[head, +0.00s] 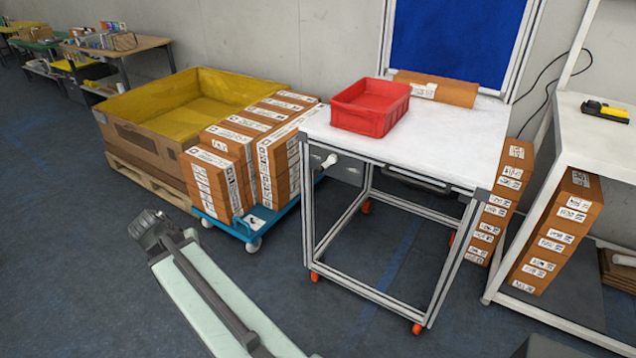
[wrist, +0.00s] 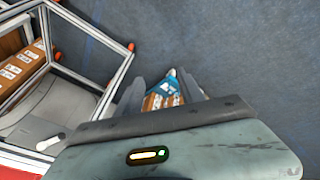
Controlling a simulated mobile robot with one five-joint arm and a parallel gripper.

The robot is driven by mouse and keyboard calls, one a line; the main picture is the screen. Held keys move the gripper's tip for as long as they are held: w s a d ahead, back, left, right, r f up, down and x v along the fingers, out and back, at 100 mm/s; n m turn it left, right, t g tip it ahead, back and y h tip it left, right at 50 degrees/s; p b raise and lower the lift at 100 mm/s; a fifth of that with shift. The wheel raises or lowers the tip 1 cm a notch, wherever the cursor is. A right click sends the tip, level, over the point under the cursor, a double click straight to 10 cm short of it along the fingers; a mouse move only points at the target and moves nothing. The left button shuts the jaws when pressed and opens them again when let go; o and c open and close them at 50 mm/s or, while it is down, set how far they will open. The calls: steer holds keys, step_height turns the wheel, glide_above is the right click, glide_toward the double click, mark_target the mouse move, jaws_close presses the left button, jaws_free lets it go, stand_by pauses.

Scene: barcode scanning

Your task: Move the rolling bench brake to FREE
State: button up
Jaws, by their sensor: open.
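The rolling bench (head: 440,150) has a white top, a metal frame and orange casters, and stands right of centre in the head view. A small white-ended handle (head: 330,161) sticks out from its left side, below the top. A similar white handle (wrist: 50,143) shows at the lower left of the wrist view, beside the bench frame (wrist: 118,75). I cannot read any brake marking or setting. My gripper (head: 155,231) is open and empty, left of the bench and apart from it. In the wrist view, its fingers (wrist: 160,90) point toward the floor and the blue cart.
A red crate (head: 370,107) sits on the bench top. A blue cart (head: 232,229) with stacked brown boxes (head: 220,168) stands close to the bench's left. A yellow-lined bin (head: 150,135) is behind it. A white shelf (head: 590,135) stands at right. The front floor is clear.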

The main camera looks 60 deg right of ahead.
steer(key=s+d+f+m+h+b, duration=0.1)
steer(key=d+m+h+b, duration=0.1)
steer(key=d, duration=0.5)
steer(key=d+f+m+h+b, duration=0.2)
steer(key=d+m, duration=0.1)
steer(key=d, duration=0.4)
steer(key=m+g+h+b, duration=0.2)
steer(key=m+h+b, duration=0.7)
steer(key=m, duration=0.1)
glide_toward(316, 172)
steer(key=d, duration=0.4)
steer(key=shift+s+r, duration=0.1)
steer(key=shift+s, duration=0.3)
steer(key=d, duration=0.7)
steer(key=shift+d, duration=0.4)
jaws_close()
steer(key=shift+w+t, duration=0.15)
steer(key=shift+t, duration=0.25)
